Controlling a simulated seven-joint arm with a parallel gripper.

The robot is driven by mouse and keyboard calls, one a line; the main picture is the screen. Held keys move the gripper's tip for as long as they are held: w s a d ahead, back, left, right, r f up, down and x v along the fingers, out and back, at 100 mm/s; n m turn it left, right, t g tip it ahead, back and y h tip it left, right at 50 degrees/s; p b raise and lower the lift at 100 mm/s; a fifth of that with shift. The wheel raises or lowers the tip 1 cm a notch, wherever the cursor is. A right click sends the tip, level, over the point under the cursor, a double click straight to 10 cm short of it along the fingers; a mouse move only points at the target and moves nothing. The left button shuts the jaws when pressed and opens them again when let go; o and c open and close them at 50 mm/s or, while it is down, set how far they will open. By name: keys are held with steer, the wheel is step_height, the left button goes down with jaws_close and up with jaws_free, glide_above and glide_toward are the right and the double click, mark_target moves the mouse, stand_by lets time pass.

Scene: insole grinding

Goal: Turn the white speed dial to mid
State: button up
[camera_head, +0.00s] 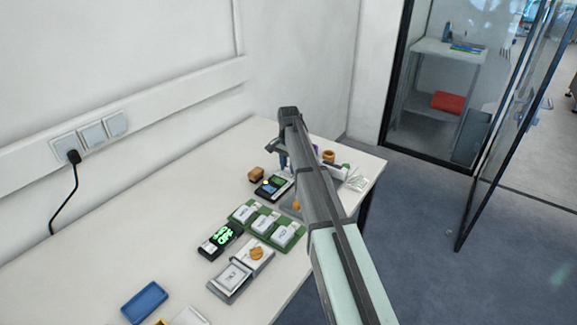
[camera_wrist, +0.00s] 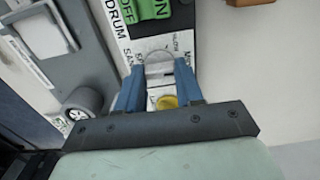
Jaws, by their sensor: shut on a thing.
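The white speed dial (camera_wrist: 158,63) is between the blue fingertips of my gripper (camera_wrist: 160,74) in the wrist view. My gripper is shut on it, and the fingers hide its sides. In the head view, my gripper (camera_head: 283,160) is over the far part of the table, partly hidden by my arm. A small dark panel (camera_head: 264,190) with green and blue parts lies just below it there. The dial's pointer setting is not readable.
In the wrist view, a yellow round part (camera_wrist: 167,102) shows between the fingers, and a grey machine with a round knob (camera_wrist: 83,103) stands left. Several small devices, such as the green tray (camera_head: 240,214), crowd the white table (camera_head: 150,215). A blue tray (camera_head: 144,302) lies nearer.

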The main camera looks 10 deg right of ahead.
mark_target(288, 168)
steer(key=o, duration=1)
steer(key=shift+o, duration=0.2)
steer(key=shift+r, duration=0.15)
step_height(288, 168, up, 14)
steer(key=shift+f, duration=0.25)
